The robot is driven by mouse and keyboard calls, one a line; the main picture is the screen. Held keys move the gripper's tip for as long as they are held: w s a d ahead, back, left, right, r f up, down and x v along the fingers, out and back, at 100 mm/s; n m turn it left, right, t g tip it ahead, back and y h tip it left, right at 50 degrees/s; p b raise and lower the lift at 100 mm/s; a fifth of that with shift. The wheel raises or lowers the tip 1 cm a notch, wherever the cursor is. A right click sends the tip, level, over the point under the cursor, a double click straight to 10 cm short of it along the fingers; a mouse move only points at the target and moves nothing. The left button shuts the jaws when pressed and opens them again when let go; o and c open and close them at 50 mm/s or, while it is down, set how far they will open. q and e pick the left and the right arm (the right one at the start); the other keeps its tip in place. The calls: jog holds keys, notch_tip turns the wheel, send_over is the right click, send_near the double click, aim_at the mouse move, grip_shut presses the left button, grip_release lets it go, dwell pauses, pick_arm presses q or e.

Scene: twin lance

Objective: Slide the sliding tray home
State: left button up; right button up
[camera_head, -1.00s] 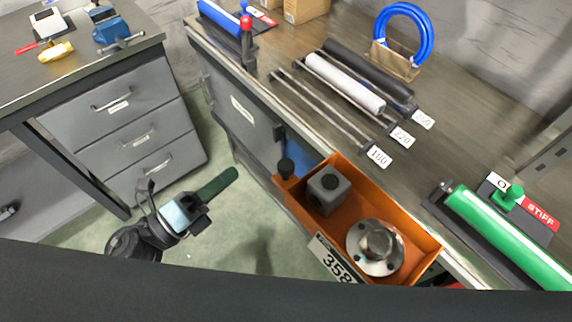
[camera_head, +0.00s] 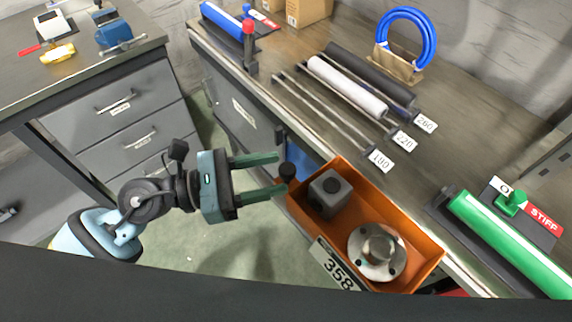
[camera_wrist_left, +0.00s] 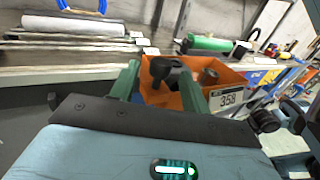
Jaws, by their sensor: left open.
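The sliding tray is an orange open box (camera_head: 408,215) that sticks out from the front of the long bench. It holds a grey block with a hole (camera_head: 331,193) and a round metal flange (camera_head: 377,252). A plate marked 358 (camera_head: 338,266) is on its side. My right gripper is not seen.
The bench top (camera_head: 300,60) carries several rods and rollers with number tags. A green roller (camera_head: 510,240) marked STIFF lies at the right. A blue ring (camera_head: 407,35) stands at the back. A grey drawer cabinet (camera_head: 125,115) stands at the left, with open floor between.

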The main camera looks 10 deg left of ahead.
aim_at(286, 168)
pick_arm(q)
jog(key=shift+p+x, duration=0.35)
jog(key=shift+x, duration=1.45)
grip_shut()
